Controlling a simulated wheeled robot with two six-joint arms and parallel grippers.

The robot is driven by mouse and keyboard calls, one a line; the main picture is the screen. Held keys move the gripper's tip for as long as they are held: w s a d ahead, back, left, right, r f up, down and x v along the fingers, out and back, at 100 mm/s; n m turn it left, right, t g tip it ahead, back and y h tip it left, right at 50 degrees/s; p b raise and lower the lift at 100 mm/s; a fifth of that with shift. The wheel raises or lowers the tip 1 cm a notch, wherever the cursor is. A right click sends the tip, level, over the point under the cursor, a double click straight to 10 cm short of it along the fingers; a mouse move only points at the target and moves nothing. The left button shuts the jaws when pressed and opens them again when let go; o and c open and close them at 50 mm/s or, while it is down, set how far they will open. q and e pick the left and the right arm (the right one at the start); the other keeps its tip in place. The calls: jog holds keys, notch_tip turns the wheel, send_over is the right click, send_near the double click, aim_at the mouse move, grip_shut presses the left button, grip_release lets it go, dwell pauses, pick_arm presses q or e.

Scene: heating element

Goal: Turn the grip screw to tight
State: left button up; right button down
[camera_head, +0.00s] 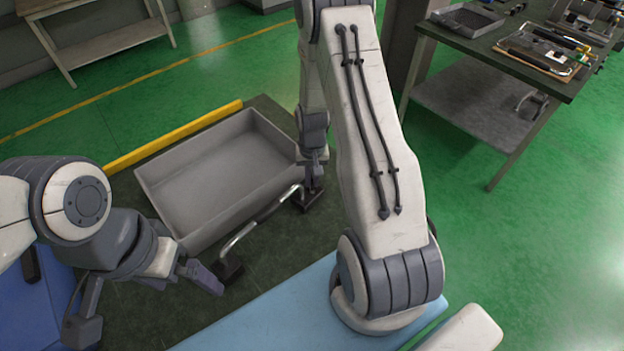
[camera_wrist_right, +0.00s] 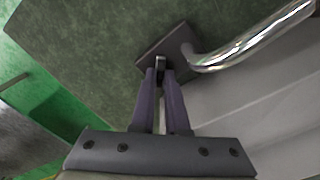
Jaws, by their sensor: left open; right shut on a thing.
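The chrome bar handle (camera_head: 258,218) stands at the near side of the grey tray, between two dark feet. In the right wrist view, one end of the handle (camera_wrist_right: 250,45) meets a dark square plate (camera_wrist_right: 172,50). My right gripper (camera_wrist_right: 161,72) is shut on a small grey upright piece (camera_wrist_right: 160,62) at this plate, apparently the grip screw. The fingers hide most of it, and its turn angle cannot be read. In the head view my right gripper (camera_head: 309,196) is at the handle's far foot. My left gripper (camera_head: 208,281) is open and empty, close to the near dark foot (camera_head: 230,268).
The grey tray (camera_head: 165,220) lies on a dark green surface (camera_head: 300,250) beside a yellow bar (camera_head: 175,136). A light blue panel (camera_head: 265,315) is at the front. A workbench (camera_head: 490,52) with parts stands at the upper right. Green floor is free between.

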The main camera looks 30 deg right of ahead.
aim_at(312, 182)
jog(key=m, duration=0.4)
jog(key=shift+m, duration=0.3)
jog(key=m, duration=0.4)
jog(key=shift+b, duration=0.35)
jog(key=shift+m, duration=0.3)
jog(key=c, duration=0.9)
grip_release()
notch_tip(312, 182, up, 11)
jog(key=shift+f+b, duration=0.2)
jog(key=shift+b, duration=0.4)
